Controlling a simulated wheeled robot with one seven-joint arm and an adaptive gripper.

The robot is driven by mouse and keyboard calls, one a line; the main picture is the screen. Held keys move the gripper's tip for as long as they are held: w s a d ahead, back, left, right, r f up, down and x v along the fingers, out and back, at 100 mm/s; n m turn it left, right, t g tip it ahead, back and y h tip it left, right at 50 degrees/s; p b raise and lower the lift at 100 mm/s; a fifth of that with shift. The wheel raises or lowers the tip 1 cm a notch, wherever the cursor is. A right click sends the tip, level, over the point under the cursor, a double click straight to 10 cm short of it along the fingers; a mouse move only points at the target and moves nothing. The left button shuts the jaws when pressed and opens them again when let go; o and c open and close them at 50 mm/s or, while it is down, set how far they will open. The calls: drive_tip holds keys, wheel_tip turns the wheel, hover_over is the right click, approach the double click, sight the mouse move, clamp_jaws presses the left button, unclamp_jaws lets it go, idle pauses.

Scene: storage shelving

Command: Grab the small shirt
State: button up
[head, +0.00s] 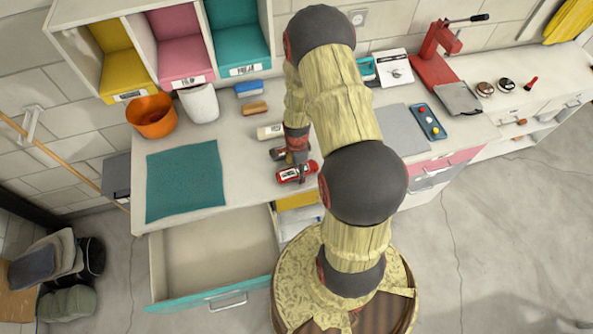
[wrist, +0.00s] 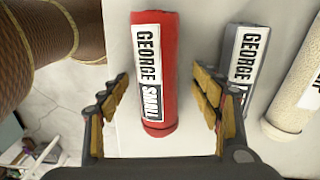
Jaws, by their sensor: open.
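A red rolled shirt (wrist: 157,110) with a label reading "GEORGE SMALL" lies on the counter between the fingers of my gripper (wrist: 162,92). My gripper is open, with one finger on each side of the roll and a gap on the left. In the head view the red roll (head: 290,175) lies near the counter's front edge, and my gripper (head: 298,158) is just over it. A grey rolled shirt (wrist: 239,62) labelled "GEORGE" lies just right of it; my right finger hides the lower part of its label.
A cream roll (wrist: 301,100) lies beyond the grey one. An open, empty drawer (head: 215,255) juts out below the counter. A teal mat (head: 185,180) lies left on the counter (head: 240,165). An orange bucket (head: 151,117) and a white bin (head: 200,103) stand behind.

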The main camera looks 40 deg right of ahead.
drive_tip(key=shift+c, duration=0.2)
drive_tip(key=c, duration=1.3)
